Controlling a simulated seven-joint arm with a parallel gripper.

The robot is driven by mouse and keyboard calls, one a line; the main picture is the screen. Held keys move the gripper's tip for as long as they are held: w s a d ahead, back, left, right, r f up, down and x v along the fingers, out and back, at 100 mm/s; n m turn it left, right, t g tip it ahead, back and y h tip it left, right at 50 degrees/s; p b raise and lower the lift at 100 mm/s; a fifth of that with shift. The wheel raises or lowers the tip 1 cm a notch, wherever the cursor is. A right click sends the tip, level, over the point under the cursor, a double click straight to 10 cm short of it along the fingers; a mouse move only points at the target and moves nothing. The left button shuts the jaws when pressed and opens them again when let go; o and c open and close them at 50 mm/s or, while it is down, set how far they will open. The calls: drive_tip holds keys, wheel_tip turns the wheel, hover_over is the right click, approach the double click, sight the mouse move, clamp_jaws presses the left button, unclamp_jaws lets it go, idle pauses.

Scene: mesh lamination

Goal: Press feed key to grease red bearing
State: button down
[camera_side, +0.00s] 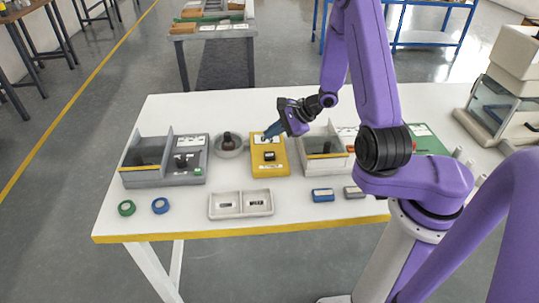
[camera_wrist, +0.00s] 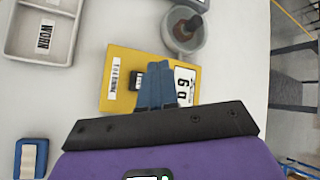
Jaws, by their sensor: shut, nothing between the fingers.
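My gripper (camera_side: 268,136) is shut and empty, its blue fingers pointing down over the far part of a yellow plate (camera_side: 260,167). In the wrist view the closed fingers (camera_wrist: 155,66) cover the plate's middle; whether they touch it I cannot tell. A small black key-like block (camera_side: 269,156) sits on the plate; in the wrist view it shows partly beside the fingers (camera_wrist: 138,81). A white label reading "60" (camera_wrist: 184,82) is on the plate. A round grey cup with a dark brownish knob (camera_side: 228,144) stands beside the plate. I cannot identify a red bearing with certainty.
A grey open box (camera_side: 143,178) with a knobbed unit (camera_side: 186,162) stands left; another grey box (camera_side: 323,165) stands right of the plate. A two-compartment tray (camera_side: 241,215), green ring (camera_side: 127,208), blue ring (camera_side: 160,206) and blue block (camera_side: 323,195) lie in front.

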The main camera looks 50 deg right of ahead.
sight(272, 156)
idle(0.8)
wheel_tip(272, 156, up, 4)
drive_tip(key=shift+f, duration=0.1)
idle(0.3)
drive_tip(key=shift+f, duration=0.15)
drive_tip(key=shift+f, duration=4.25)
drive_tip(key=shift+f, duration=0.1)
drive_tip(key=shift+f, duration=0.35)
